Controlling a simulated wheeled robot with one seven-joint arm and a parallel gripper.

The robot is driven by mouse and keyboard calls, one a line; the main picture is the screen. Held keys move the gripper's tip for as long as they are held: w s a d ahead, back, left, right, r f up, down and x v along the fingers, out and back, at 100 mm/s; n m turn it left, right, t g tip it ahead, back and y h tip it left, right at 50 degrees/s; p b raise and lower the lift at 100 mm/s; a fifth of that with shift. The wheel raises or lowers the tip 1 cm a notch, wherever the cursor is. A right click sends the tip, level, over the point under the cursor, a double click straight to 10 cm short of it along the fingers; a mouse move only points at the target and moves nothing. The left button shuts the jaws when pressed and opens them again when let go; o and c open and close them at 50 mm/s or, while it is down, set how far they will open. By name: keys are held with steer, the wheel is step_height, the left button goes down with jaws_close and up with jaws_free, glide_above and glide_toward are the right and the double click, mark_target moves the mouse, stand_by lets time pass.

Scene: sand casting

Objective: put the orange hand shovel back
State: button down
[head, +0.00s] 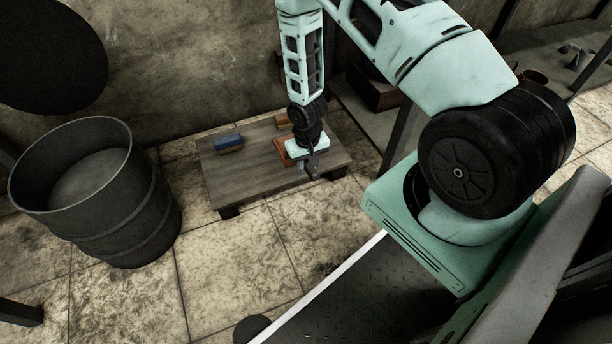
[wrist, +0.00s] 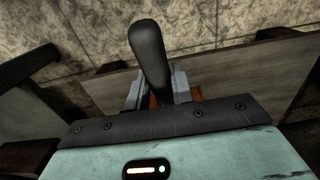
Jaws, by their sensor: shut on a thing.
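My gripper (head: 309,163) is low over the right front part of a low wooden table (head: 228,178). It is shut on the orange hand shovel. In the wrist view my gripper (wrist: 156,88) has its two grey fingers on either side of the shovel's black handle (wrist: 148,48), which sticks up beyond them. A little of the orange hand shovel (wrist: 194,93) shows behind the fingers. In the head view the orange part of the shovel (head: 281,149) shows just left of my gripper. Whether the shovel touches the table is hard to tell.
A blue block (head: 229,142) lies on the table's left part. A small orange-brown thing (head: 283,121) lies at its back edge. A large dark drum (head: 140,205) stands on the floor to the left. A dark shelf frame stands right.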

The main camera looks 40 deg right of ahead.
step_height(320, 180, down, 4)
steer(key=shift+f+b, duration=0.25)
steer(key=shift+b, duration=0.9)
steer(key=shift+f, duration=0.15)
steer(key=c, duration=1.2)
jaws_free()
